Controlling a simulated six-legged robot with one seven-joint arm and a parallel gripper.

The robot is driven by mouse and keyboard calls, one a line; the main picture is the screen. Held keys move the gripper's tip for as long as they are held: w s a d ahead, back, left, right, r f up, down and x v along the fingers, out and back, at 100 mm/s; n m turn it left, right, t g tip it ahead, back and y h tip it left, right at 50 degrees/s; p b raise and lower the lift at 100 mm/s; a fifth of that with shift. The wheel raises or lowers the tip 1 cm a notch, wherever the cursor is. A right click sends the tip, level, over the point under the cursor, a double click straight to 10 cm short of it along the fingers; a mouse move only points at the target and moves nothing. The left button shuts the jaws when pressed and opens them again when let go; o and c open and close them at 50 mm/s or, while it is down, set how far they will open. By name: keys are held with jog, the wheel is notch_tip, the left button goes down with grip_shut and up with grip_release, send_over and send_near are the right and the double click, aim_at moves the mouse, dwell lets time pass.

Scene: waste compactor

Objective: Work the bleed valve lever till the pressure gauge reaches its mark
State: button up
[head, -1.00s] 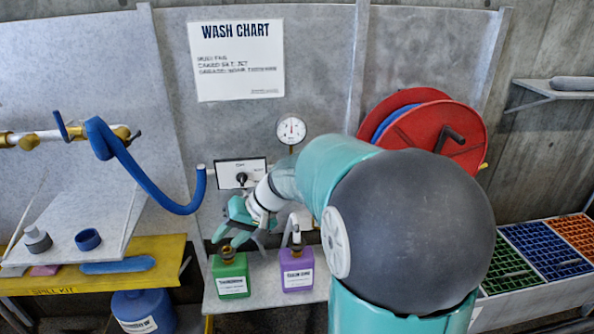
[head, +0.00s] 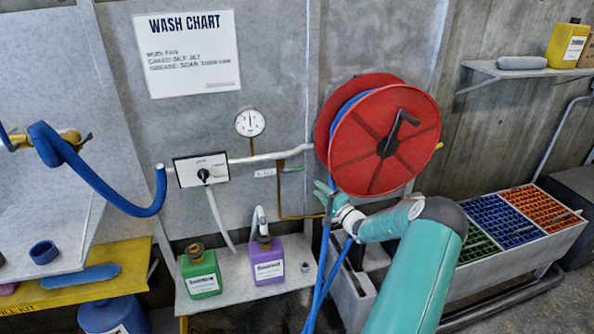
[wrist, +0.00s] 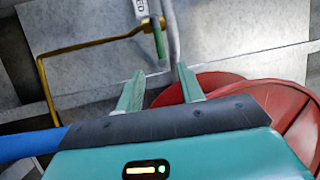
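The bleed valve lever (head: 291,169) is a small green handle on the pipework left of the red reel, beside a small white label (head: 265,172). In the wrist view the green lever (wrist: 158,42) lies ahead of my fingers, roughly in line with the gap between them, and looks apart from them. My gripper (wrist: 160,88) is open and empty. In the head view my gripper (head: 324,194) is below and right of the lever, partly behind blue hose. The pressure gauge (head: 250,122) is round and white on the wall; its needle looks about upright, its mark too small to read.
The red hose reel (head: 385,145) stands close to my gripper, with blue hose (head: 327,255) hanging down. A brass-coloured pipe (head: 281,205) runs below the lever. A green bottle (head: 200,272) and a purple bottle (head: 266,262) stand on the shelf at left. A selector box (head: 201,170) is on the wall.

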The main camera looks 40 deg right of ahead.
aim_at(297, 169)
jog(key=x, duration=1.3)
jog(key=shift+w+d, duration=0.3)
jog(key=shift+w, duration=0.05)
grip_shut()
